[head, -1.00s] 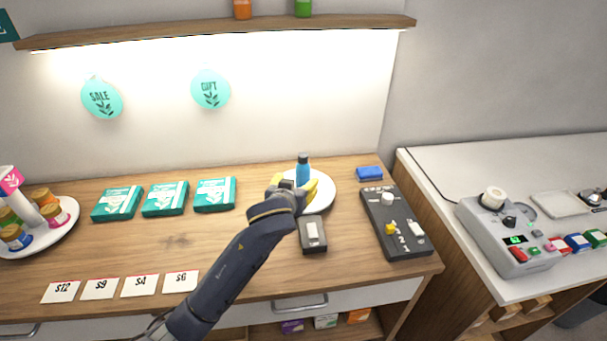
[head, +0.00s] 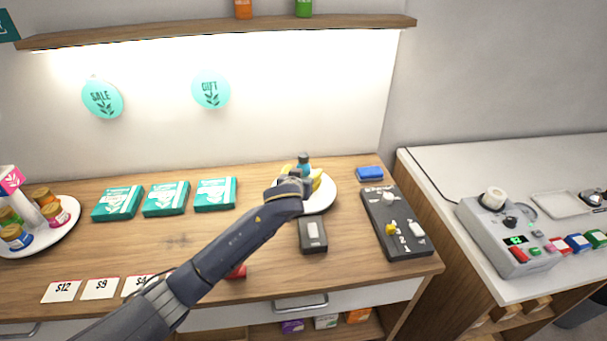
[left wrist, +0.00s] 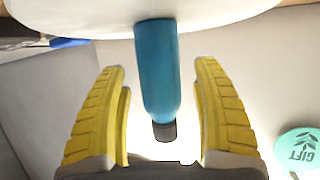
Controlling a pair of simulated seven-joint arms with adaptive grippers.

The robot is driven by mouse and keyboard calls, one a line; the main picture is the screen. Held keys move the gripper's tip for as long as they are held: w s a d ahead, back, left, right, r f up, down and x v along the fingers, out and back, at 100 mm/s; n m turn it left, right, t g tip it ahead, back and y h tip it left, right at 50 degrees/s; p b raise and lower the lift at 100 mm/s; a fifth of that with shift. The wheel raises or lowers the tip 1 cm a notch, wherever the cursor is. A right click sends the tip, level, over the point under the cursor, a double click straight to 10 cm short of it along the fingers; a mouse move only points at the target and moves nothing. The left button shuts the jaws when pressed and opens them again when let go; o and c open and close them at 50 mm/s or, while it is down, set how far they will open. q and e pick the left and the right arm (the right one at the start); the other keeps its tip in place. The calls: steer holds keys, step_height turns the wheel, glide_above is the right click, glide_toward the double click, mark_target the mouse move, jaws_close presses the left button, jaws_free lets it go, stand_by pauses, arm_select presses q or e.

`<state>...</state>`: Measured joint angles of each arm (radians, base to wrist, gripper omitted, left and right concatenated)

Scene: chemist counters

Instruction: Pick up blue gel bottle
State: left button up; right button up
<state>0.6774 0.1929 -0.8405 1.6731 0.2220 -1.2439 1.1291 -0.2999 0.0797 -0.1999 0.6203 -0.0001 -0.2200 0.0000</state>
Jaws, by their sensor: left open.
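The blue gel bottle (head: 303,162) with a dark cap stands on a round white plate (head: 325,197) at the back right of the wooden counter. In the left wrist view the bottle (left wrist: 158,75) lies between the two yellow fingers of my left gripper (left wrist: 161,105), with a gap on each side. The gripper is open. In the head view my left gripper (head: 303,177) is at the bottle and hides its lower part. My right gripper is not in view.
A small dark device (head: 312,235) lies just in front of the plate. Teal boxes (head: 166,198) stand to the left. A wall shelf (head: 215,30) is above.

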arm_select(q)
steer(key=shift+w+f, duration=0.15)
steer(key=shift+w, duration=0.15)
steer(key=c, duration=1.3)
